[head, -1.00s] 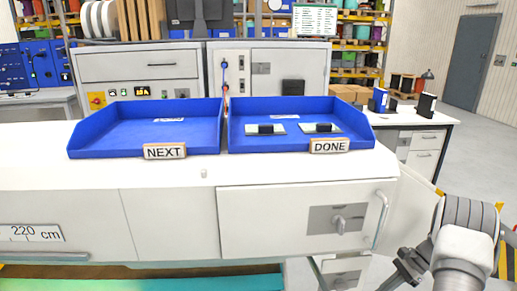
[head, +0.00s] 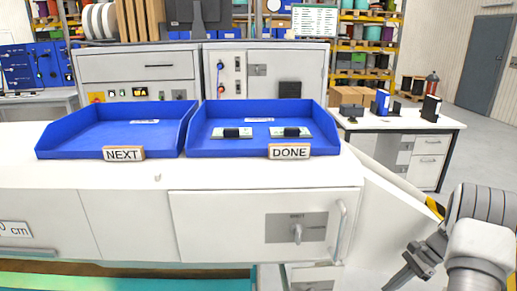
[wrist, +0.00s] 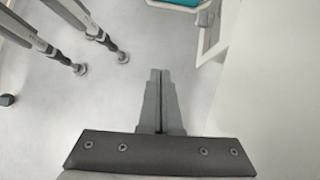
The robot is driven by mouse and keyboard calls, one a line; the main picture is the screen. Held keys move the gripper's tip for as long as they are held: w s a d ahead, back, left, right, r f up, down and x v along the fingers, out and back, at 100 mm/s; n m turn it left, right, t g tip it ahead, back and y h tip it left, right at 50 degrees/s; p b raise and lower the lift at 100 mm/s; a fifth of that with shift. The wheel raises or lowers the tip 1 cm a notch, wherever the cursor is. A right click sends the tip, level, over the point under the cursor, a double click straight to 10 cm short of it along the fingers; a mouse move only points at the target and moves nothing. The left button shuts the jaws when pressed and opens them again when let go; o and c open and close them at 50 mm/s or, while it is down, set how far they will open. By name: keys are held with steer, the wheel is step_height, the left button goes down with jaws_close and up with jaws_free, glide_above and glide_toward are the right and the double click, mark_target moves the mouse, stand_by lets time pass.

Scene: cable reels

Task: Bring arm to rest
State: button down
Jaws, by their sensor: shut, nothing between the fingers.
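My gripper (head: 397,279) hangs at the lower right of the head view, to the right of the white cabinet front and apart from it. In the wrist view the two fingers of my gripper (wrist: 158,75) lie together with nothing between them. They point over the pale floor (wrist: 110,100). My arm is folded at the right edge of the head view.
A white bench (head: 250,173) carries a blue NEXT tray (head: 60,152), empty apart from a label, and a blue DONE tray (head: 215,150) with two dark-topped plates. A cabinet handle (head: 343,225) juts out near my arm. A side table (head: 400,122) stands behind right.

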steer(key=s+a+r+n+h+p, duration=0.1)
steer(key=s+a+r+n, duration=0.15)
steer(key=a+r, duration=0.4)
steer(key=s+a+r+n+t+h+p, duration=0.1)
steer(key=a+r+n+h, duration=0.15)
steer(key=r, duration=0.75)
steer(key=s+a+r+n+h, duration=0.1)
steer(key=a+r+n, duration=0.2)
steer(key=a+r, duration=0.35)
steer(key=s+a+r+n+t+h+p, duration=0.1)
steer(key=s+a+r+n, duration=0.3)
steer(key=s, duration=0.4)
steer(key=s+a+r+n+t+h+p, duration=0.2)
steer(key=s+r, duration=0.4)
steer(key=s, duration=0.3)
steer(key=a+n+t, duration=0.1)
steer(key=n+t, duration=0.1)
steer(key=shift+s+a+r+n, duration=0.2)
steer(key=shift+a+r+n, duration=0.1)
steer(key=shift+a, duration=0.1)
steer(key=shift+d, duration=0.1)
